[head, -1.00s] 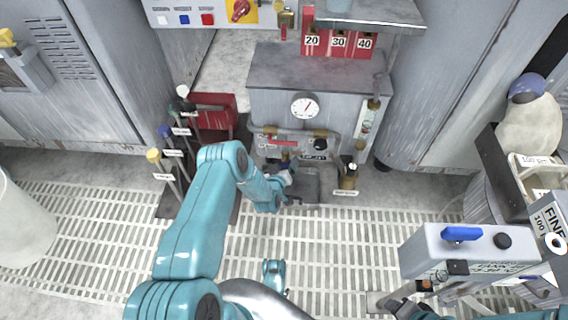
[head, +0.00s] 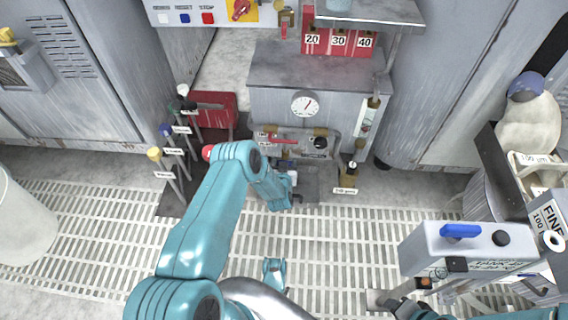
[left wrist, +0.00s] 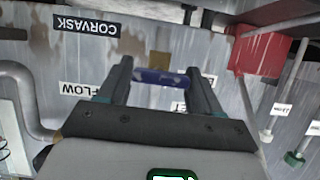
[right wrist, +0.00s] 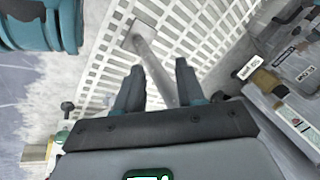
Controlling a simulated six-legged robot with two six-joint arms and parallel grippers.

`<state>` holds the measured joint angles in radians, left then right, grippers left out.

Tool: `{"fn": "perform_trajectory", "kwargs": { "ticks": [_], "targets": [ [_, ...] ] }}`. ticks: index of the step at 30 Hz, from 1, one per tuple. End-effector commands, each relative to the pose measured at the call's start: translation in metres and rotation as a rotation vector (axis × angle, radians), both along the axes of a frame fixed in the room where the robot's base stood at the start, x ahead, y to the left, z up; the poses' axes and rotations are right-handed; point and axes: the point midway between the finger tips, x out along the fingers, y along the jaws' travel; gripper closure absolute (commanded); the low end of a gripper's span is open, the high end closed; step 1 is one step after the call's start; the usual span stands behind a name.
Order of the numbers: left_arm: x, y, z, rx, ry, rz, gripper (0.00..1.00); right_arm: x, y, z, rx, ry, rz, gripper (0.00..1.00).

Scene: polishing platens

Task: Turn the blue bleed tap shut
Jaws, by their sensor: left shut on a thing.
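In the left wrist view a blue tap handle (left wrist: 160,77) lies crosswise between the fingertips of my left gripper (left wrist: 162,76), which is shut on its ends. In the head view my left gripper (head: 291,175) is at the lower front of the grey cabinet, below the gauge. My forearm and gripper hide most of the tap there. I cannot read a bleed label on it. My right gripper (right wrist: 158,75) is open and empty in the right wrist view, above the white grating.
A red lever (head: 284,141) and black knob (head: 320,143) sit just above my left gripper. Several colour-topped levers (head: 166,131) stand left, near a red box (head: 214,108). A grey unit with a blue handle (head: 460,231) stands right. The grating (head: 90,225) is largely clear.

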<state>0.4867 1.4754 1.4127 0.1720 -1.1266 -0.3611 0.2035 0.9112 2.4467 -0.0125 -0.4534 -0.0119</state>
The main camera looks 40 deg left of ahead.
Motion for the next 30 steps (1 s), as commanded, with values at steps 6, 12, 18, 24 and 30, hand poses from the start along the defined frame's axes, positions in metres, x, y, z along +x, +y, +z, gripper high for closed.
{"fn": "perform_trajectory", "kwargs": {
  "ticks": [6,12,18,24,30],
  "targets": [
    [0.0,0.001,0.001,0.004,0.0,0.0,0.66,0.0,0.0,0.0,0.0,-0.001,0.0,0.62],
    [0.0,0.001,0.001,0.003,-0.001,0.0,0.15,0.0,0.0,0.0,0.0,-0.001,0.0,0.62],
    [0.0,0.0,0.001,0.001,0.0,0.0,0.15,0.0,0.0,0.001,0.0,0.0,0.0,0.62],
    [-0.02,-0.013,0.015,-0.001,0.003,-0.003,0.15,-0.01,0.002,0.02,0.007,0.033,0.004,0.62],
    [-0.062,-0.039,0.037,0.0,0.004,-0.003,0.15,-0.03,0.006,0.05,0.021,0.102,0.014,0.62]
  ]
}}
